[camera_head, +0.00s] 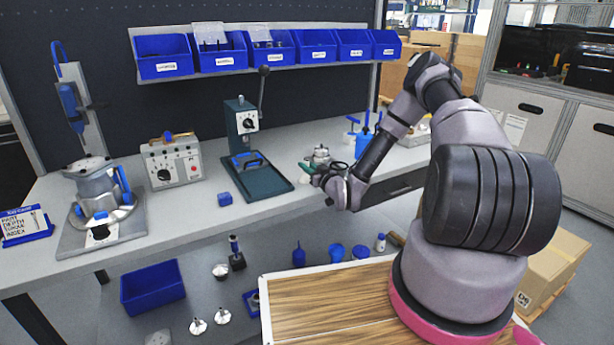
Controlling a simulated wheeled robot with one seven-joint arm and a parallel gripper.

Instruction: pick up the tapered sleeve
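No part is clearly identifiable as the tapered sleeve. A small silvery round metal part (320,154) stands on the grey bench (190,222), just behind my gripper. Several small flared metal parts lie below the bench, among them one at the front (197,327) and one farther back (220,270). My gripper (318,178) is low over the front part of the bench, right of the green press. Its fingers are small and dark here, so their opening and any contact with the silvery part cannot be made out.
The green press (262,180) stands left of my gripper, with a grey control box (172,160) and a large metal housing (97,190) farther left. A blue holder (364,143) stands behind my arm. Blue bins (317,50) hang above. The bench's front left is mostly clear.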

